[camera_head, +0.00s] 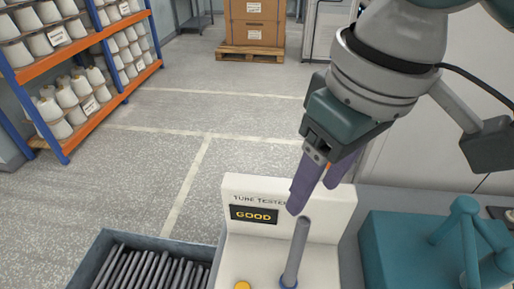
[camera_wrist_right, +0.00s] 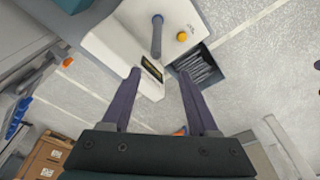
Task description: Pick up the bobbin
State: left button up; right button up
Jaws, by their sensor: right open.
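A grey tube-shaped bobbin (camera_head: 296,252) stands upright in a blue-rimmed socket on the white tube tester (camera_head: 345,213), whose display reads GOOD. In the right wrist view the bobbin (camera_wrist_right: 157,38) appears beyond the fingertips, roughly in line with the gap between them. My right gripper (camera_head: 314,197) has two purple fingers spread apart, near and above the bobbin's top. It is open and empty, and the fingers (camera_wrist_right: 159,74) show clear space between them. My left gripper is not in view.
A dark grey tray (camera_head: 95,252) full of similar grey tubes sits left of the tester. A yellow button (camera_head: 243,286) is on the tester's base. A teal fixture (camera_head: 385,245) stands to the right. Shelves of cones (camera_head: 108,35) and a boxed pallet (camera_head: 250,55) are farther back.

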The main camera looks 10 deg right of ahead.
aim_at(304, 221)
jog(key=shift+w+d+f, duration=0.25)
jog(key=shift+w+f, duration=0.15)
jog(key=f, duration=0.4)
jog(key=shift+w+a, duration=0.1)
jog(key=shift+w, duration=0.1)
jog(key=shift+a+f+p, duration=0.2)
jog(key=shift+f+p, duration=0.3)
jog(key=shift+f, duration=2.25)
grip_shut()
